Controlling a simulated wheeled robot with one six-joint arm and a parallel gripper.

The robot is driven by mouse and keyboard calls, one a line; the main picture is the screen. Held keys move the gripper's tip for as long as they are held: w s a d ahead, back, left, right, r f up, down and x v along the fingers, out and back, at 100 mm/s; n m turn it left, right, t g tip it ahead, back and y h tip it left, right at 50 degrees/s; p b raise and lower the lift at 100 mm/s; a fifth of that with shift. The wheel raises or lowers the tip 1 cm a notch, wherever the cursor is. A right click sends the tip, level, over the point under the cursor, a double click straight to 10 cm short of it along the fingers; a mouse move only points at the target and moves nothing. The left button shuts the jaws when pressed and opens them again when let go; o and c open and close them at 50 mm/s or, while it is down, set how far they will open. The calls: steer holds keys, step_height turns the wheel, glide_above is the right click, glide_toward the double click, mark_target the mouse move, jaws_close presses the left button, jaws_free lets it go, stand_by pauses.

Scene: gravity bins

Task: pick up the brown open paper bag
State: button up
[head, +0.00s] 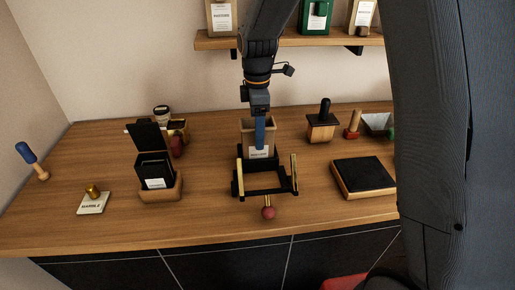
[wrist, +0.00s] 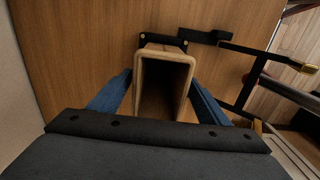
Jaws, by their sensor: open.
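The brown open paper bag (head: 258,134) stands upright on the wooden counter, against the back of a small black frame (head: 264,178) with brass side bars. It has a white label low on its front. In the wrist view I look down into its open mouth (wrist: 164,54); the inside is dark. My gripper (head: 260,132) points down at the bag. Its blue fingers (wrist: 160,95) are open, one on each side of the bag. I cannot tell whether either finger touches the bag. In the head view one finger covers part of the bag's front.
Left are a black bag in a wooden holder (head: 160,190), a cup (head: 161,113) and a brass weight on a card (head: 93,204). Right are a black-topped board (head: 362,176) and a tamper (head: 322,122). A red-knobbed handle (head: 268,212) sticks out in front. A shelf (head: 290,39) hangs above.

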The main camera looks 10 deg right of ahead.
steer(key=shift+f, duration=0.85)
steer(key=shift+c, duration=0.2)
steer(key=c, duration=1.5)
steer(key=shift+r, duration=0.1)
step_height(320, 180, up, 10)
steer(key=shift+f+b, duration=0.1)
steer(key=shift+b, duration=1.1)
